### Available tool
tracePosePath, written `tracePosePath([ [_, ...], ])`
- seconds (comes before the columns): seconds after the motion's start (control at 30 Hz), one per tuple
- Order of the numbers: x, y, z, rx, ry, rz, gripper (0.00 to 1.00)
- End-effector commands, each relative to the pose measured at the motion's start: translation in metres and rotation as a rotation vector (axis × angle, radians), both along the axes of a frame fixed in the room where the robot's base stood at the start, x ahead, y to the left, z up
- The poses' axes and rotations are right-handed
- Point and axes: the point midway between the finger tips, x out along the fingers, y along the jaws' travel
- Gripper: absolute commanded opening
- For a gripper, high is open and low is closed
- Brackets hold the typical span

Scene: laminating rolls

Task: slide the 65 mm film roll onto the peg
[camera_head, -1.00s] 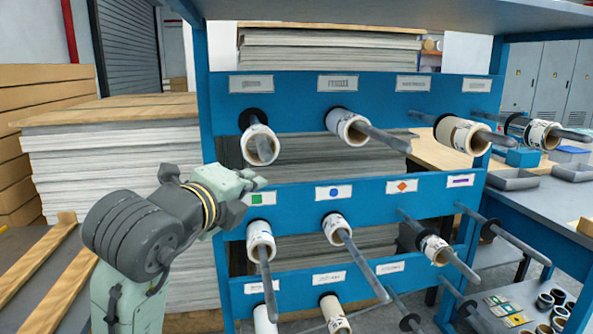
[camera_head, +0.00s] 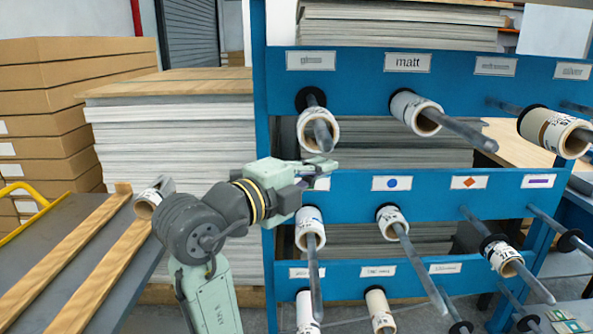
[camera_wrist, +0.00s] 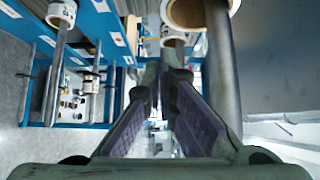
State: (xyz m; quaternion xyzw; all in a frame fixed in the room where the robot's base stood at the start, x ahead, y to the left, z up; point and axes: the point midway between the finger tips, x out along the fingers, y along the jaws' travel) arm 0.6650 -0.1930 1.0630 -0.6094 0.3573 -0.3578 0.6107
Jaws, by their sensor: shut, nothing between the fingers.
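Several white film rolls with brown cores hang on grey pegs of the blue rack; I cannot tell which is the 65 mm one. In the head view they include an upper left roll (camera_head: 316,130), an upper middle roll (camera_head: 413,112) and a middle-row roll (camera_head: 308,229). Another roll (camera_head: 148,203) sits apart on a grey surface at the left, partly behind my arm. My gripper (camera_head: 328,166) is shut and empty, in front of the rack's middle rail, below the upper left roll. In the wrist view a peg (camera_wrist: 222,65) with a roll (camera_wrist: 198,12) passes close beside the fingers.
The blue rack (camera_head: 345,181) carries labels on its rails, and many pegs jut forward. Two wooden strips (camera_head: 62,255) lie on the grey surface (camera_head: 75,215) at left. Stacked sheets (camera_head: 190,135) and cardboard boxes (camera_head: 75,95) stand behind. A yellow handle (camera_head: 30,200) is at far left.

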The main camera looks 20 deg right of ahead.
Motion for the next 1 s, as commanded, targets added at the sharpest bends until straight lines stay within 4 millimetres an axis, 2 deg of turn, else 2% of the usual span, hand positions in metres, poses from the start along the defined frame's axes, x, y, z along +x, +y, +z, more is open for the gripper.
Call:
tracePosePath([
  [0.1, 0.02, -0.003, 0.001, -0.002, 0.007, 0.001, 0.0],
  [0.23, 0.031, -0.006, 0.0, 0.001, 0.005, 0.002, 0.0],
  [0.67, 0.036, -0.007, -0.001, 0.0, 0.002, 0.003, 0.0],
  [0.77, 0.043, -0.008, -0.002, -0.001, 0.003, 0.003, 0.0],
  [0.87, 0.06, -0.014, -0.004, 0.0, 0.002, 0.002, 0.0],
  [1.0, 0.098, -0.023, -0.003, 0.0, 0.004, 0.003, 0.0],
])
